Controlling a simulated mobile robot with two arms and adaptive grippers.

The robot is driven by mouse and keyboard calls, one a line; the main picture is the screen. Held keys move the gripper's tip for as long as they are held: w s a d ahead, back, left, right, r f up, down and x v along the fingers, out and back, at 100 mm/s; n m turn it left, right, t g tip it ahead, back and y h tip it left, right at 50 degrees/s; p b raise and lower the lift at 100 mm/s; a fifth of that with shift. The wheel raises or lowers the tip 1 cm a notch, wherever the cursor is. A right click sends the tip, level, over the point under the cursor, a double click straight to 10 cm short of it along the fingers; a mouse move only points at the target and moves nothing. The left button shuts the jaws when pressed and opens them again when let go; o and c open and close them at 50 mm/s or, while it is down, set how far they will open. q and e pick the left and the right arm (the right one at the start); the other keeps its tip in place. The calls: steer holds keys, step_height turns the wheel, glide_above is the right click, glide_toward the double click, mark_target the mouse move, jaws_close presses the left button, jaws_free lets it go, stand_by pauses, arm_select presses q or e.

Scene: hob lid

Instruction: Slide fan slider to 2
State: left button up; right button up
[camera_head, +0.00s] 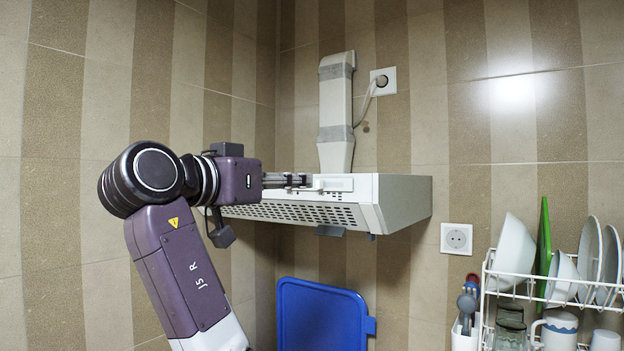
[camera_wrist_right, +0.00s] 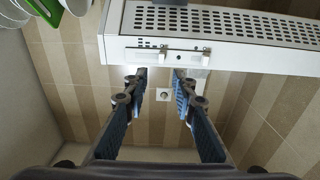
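The white range hood (camera_head: 400,203) is on the tiled wall, with a small control panel (camera_head: 335,184) on its front. In the right wrist view the panel (camera_wrist_right: 130,52) shows a slot with two small white sliders, one on the left (camera_wrist_right: 147,54) and one on the right (camera_wrist_right: 192,55). I cannot tell which is the fan slider, and no position marks are readable. My right gripper (camera_head: 303,181) is close in front of the panel. In the right wrist view the gripper (camera_wrist_right: 158,78) is open and empty, its fingertips apart just below the sliders. My left gripper is not in view.
A white duct (camera_head: 336,110) rises above the hood beside a plugged socket (camera_head: 382,81). Below are a blue board (camera_head: 322,318) and another socket (camera_head: 456,239). A dish rack (camera_head: 487,285) with plates stands at right. The wall left of the hood is bare.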

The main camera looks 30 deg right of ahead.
mark_target(317, 182)
steer(key=p+x, duration=0.3)
steer(key=x, duration=0.4)
steer(key=shift+f, duration=0.1)
steer(key=shift+w, duration=0.1)
jaws_close()
